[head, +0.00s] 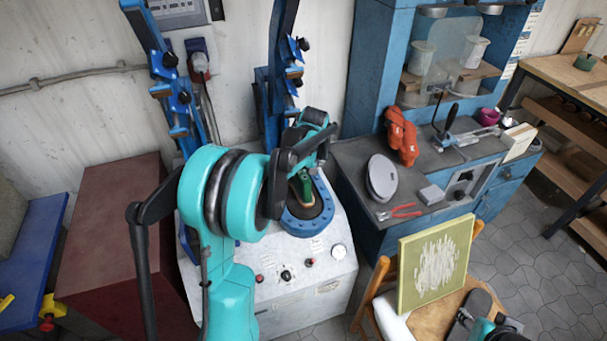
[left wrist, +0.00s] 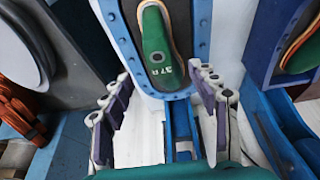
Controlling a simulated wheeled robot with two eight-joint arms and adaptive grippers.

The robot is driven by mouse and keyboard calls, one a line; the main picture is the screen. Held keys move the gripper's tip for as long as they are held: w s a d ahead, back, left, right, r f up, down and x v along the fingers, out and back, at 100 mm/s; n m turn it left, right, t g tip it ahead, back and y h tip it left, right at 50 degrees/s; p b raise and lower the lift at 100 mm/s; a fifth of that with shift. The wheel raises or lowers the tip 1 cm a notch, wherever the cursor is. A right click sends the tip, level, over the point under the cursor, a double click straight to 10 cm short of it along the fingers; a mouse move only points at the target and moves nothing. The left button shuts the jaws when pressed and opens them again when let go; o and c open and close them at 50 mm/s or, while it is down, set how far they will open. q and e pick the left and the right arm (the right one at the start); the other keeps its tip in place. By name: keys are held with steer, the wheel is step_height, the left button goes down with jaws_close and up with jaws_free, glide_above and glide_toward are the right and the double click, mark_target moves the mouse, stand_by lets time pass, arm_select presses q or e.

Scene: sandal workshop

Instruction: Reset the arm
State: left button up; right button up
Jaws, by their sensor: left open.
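My left arm (head: 215,205) is teal and black and reaches from the bottom over the white press machine (head: 325,285). My left gripper (head: 306,150) is above the machine's blue round frame (head: 308,228). In the left wrist view its two fingers (left wrist: 158,78) are spread apart with nothing between them. A green foot form marked 37 (left wrist: 155,45) lies in the blue-rimmed holder beyond the fingertips. The form also shows in the head view (head: 305,190), partly behind the gripper.
Blue upright arms (head: 277,50) rise behind the machine. A blue bench (head: 440,165) at right holds an orange tool (head: 401,135), a grey oval pad (head: 381,178) and red pliers (head: 400,211). A wooden chair (head: 440,318) with a framed panel (head: 436,262) stands in front. A dark red box (head: 105,215) is at left.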

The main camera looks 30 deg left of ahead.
arm_select(q)
steer(key=shift+v, duration=1.4)
steer(key=s+d+r+m+t+h+b, duration=0.15)
steer(key=s+d+r+m, duration=0.35)
steer(key=s+d, duration=0.7)
steer(key=s+d+f+m+t, duration=0.1)
steer(key=s+d+f+m, duration=0.1)
steer(key=s, duration=0.4)
steer(key=s+d+f+m+t+h+b, duration=0.1)
steer(key=s+d+f+m+t, duration=0.1)
steer(key=s+d, duration=0.2)
steer(key=s, duration=0.3)
steer(key=shift+s+d+f+m, duration=0.2)
steer(key=shift+s+f+m, duration=0.1)
steer(key=shift+f+m, duration=0.1)
